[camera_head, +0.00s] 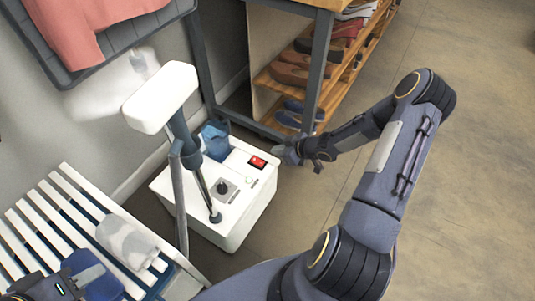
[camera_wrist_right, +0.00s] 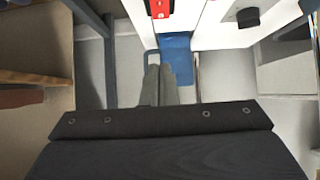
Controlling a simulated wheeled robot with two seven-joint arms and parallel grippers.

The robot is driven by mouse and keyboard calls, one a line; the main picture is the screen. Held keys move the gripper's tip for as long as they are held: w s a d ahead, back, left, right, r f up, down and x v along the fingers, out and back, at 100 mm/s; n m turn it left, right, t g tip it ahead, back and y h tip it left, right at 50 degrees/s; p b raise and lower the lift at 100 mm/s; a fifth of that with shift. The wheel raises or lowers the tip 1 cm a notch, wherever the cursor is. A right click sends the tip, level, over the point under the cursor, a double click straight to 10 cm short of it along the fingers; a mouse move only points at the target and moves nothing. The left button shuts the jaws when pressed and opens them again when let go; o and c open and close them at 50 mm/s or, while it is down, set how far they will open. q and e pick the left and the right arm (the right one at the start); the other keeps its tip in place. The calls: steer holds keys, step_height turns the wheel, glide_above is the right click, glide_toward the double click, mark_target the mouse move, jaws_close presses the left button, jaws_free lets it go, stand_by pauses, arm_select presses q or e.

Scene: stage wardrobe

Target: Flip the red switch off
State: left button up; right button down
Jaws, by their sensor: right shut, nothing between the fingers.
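The red switch (camera_head: 257,162) sits on the top of a white steamer base (camera_head: 230,230), near its right edge. The switch also shows at the top edge of the right wrist view (camera_wrist_right: 159,8), partly cut off. My right gripper (camera_head: 283,153) is shut and empty, just right of the switch and close to the base's edge. In the right wrist view its closed fingers (camera_wrist_right: 160,78) point towards the switch, with a visible gap. Whether the switch is on or off is not clear. My left gripper (camera_head: 90,277) is at the bottom left, partly cut off.
A black knob (camera_head: 222,187) and a blue water tank (camera_head: 214,138) are on the base. A pole carries a white steamer head (camera_head: 160,97) above it. A white slatted bench (camera_head: 60,220) is at left, a shoe rack (camera_head: 275,80) behind. Floor at right is clear.

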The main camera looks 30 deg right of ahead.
steer(key=b, duration=0.4)
glide_above(256, 159)
steer(key=s+d, duration=0.1)
steer(key=s, duration=0.1)
steer(key=f, duration=0.5)
steer(key=shift+s+d+f, duration=0.2)
steer(key=shift+f, duration=0.2)
steer(key=shift+w+a+f+b, duration=0.15)
steer(key=shift+f+b, duration=0.15)
steer(key=shift+f, duration=0.3)
steer(key=shift+w+f+b, duration=0.15)
steer(key=shift+f+b, duration=0.1)
steer(key=shift+f, duration=0.35)
steer(key=shift+w+f+b, duration=0.1)
steer(key=shift+f+b, duration=0.2)
steer(key=shift+f, duration=0.45)
steer(key=shift+w+a+f, duration=0.1)
steer(key=shift+f, duration=0.2)
steer(key=shift+w+a, duration=0.1)
steer(key=shift+w, duration=0.05)
steer(key=shift+w+a+r, duration=0.25)
steer(key=shift+w+a, duration=0.05)
steer(key=shift+w, duration=0.25)
